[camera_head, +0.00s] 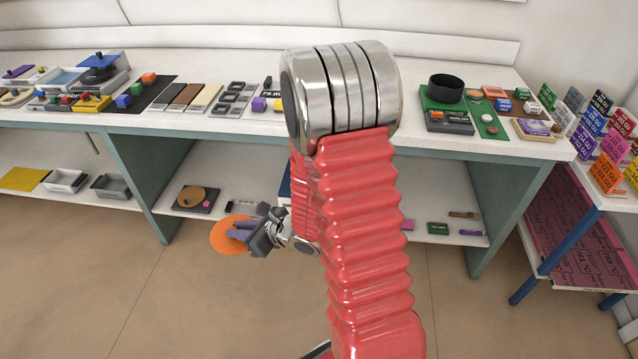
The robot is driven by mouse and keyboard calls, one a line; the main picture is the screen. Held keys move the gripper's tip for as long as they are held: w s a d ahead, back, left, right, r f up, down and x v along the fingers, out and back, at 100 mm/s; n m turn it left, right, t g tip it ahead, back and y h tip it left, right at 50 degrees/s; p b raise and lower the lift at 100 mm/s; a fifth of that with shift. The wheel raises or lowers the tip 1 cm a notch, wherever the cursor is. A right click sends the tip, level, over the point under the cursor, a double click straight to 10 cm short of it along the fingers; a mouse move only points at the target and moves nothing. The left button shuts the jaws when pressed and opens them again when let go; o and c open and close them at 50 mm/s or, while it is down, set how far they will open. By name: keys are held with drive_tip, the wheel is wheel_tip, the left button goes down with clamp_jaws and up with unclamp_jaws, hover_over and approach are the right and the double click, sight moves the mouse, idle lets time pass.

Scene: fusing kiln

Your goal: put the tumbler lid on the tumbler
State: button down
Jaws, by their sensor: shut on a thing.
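My gripper (238,231) hangs low in front of the bench, left of my red arm. Its purple fingers are shut on a flat orange disc, which looks like the tumbler lid (219,238). The disc is clear of the bench, with the floor behind it; part of it is hidden by the fingers. A black, round, open-topped vessel, which looks like the tumbler (446,88), stands upright on a green mat at the right of the bench top. The gripper is well to its left and lower.
The bench top (222,122) holds blocks, trays and strips at left. A low shelf (155,206) carries a dark tray with a brown disc (190,196). A rack of coloured cards (612,145) stands at right. The floor in front is clear.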

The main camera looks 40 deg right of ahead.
drive_tip(key=shift+s+a, duration=0.1)
drive_tip(key=shift+s, duration=0.1)
drive_tip(key=shift+a, duration=0.1)
drive_tip(key=shift+a, duration=1.05)
